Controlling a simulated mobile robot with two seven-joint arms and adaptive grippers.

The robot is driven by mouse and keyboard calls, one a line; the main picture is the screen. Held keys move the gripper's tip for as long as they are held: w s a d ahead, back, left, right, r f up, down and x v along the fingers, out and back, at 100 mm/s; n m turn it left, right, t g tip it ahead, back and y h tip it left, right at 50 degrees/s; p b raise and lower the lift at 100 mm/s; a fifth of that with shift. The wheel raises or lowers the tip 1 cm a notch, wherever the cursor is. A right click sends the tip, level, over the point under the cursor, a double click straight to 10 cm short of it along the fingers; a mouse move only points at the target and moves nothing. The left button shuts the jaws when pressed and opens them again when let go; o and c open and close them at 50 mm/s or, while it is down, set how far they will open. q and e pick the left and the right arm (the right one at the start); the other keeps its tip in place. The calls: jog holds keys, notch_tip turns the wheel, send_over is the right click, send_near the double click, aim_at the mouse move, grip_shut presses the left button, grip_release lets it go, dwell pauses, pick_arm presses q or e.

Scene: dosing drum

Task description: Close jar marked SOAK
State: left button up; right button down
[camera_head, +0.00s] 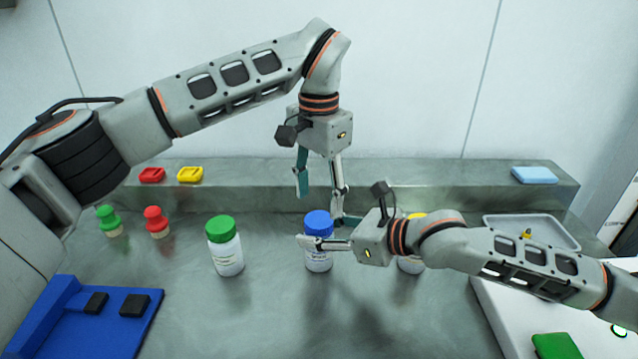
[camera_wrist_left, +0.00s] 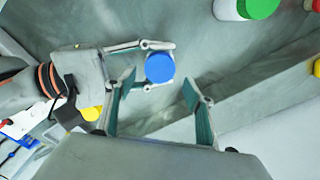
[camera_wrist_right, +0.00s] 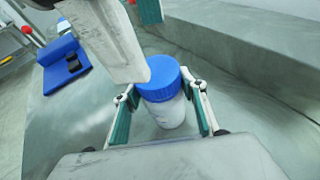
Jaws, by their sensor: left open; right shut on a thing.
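A white jar (camera_head: 319,263) with a blue lid (camera_head: 318,222) stands upright on the bench in the middle; I cannot read its label clearly. The blue lid sits on top of the jar. My right gripper (camera_head: 328,243) is shut on this jar's body just below the lid. The right wrist view shows the jar (camera_wrist_right: 168,113) between the fingers. My left gripper (camera_head: 319,192) is open, pointing down above the blue lid and apart from it. The left wrist view shows the blue lid (camera_wrist_left: 159,67) near the gap between the open fingers.
A green-lidded jar (camera_head: 226,253) stands to the left. A yellow-lidded jar (camera_head: 408,264) is partly hidden by my right arm. Green (camera_head: 108,218) and red (camera_head: 156,220) stoppered items stand further left. A blue fixture (camera_head: 60,320) lies front left, a tray (camera_head: 560,237) right. The front middle is clear.

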aim_at(319, 219)
pick_arm(q)
jog(key=shift+f, duration=2.65)
jog(key=c, duration=1.1)
jog(key=shift+m, duration=1.7)
jog(key=shift+c, duration=0.2)
jog(key=o, duration=1.2)
jog(key=shift+o, duration=0.2)
jog(key=shift+r, duration=0.1)
